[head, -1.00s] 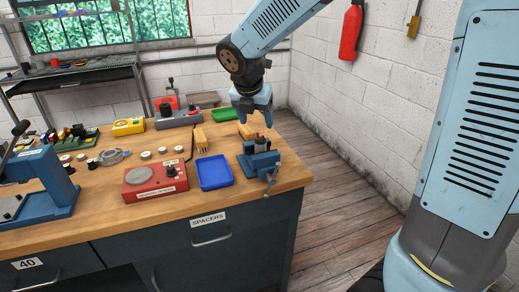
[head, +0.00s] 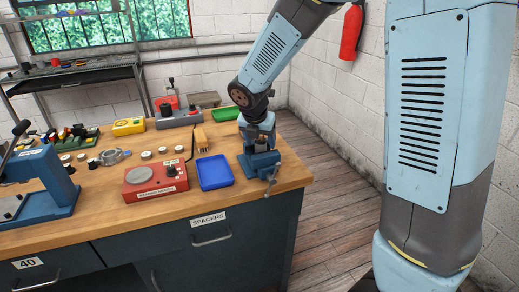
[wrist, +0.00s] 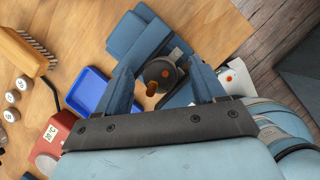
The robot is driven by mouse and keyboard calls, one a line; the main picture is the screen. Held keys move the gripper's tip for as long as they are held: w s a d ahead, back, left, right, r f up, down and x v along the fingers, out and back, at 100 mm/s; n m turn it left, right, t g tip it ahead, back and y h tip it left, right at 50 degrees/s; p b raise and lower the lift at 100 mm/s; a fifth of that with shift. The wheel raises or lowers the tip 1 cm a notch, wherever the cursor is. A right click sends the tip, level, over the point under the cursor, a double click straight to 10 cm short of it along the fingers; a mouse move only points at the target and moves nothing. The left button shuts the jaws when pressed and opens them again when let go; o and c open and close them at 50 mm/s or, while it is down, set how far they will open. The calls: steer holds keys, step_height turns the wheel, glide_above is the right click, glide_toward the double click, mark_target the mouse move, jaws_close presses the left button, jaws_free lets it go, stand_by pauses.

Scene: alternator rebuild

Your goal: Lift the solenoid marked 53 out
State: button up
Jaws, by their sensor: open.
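A blue bench vise (head: 262,165) stands at the right end of the wooden bench; it also shows in the wrist view (wrist: 129,37). A round dark solenoid (wrist: 157,72) with copper-coloured terminals sits at the vise. No number is readable on it. My gripper (head: 258,142) points down just above the vise. In the wrist view my gripper (wrist: 160,74) is open, with one blue finger on each side of the solenoid. I cannot tell whether either finger touches it. In the head view my gripper hides most of the solenoid.
A blue tray (head: 214,172) lies left of the vise, with a brush (head: 201,139) behind it. A red heater-like box (head: 155,182) is further left. A green tray (head: 226,113) lies at the back. The bench's right edge is close to the vise.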

jaws_close()
stand_by(0.6)
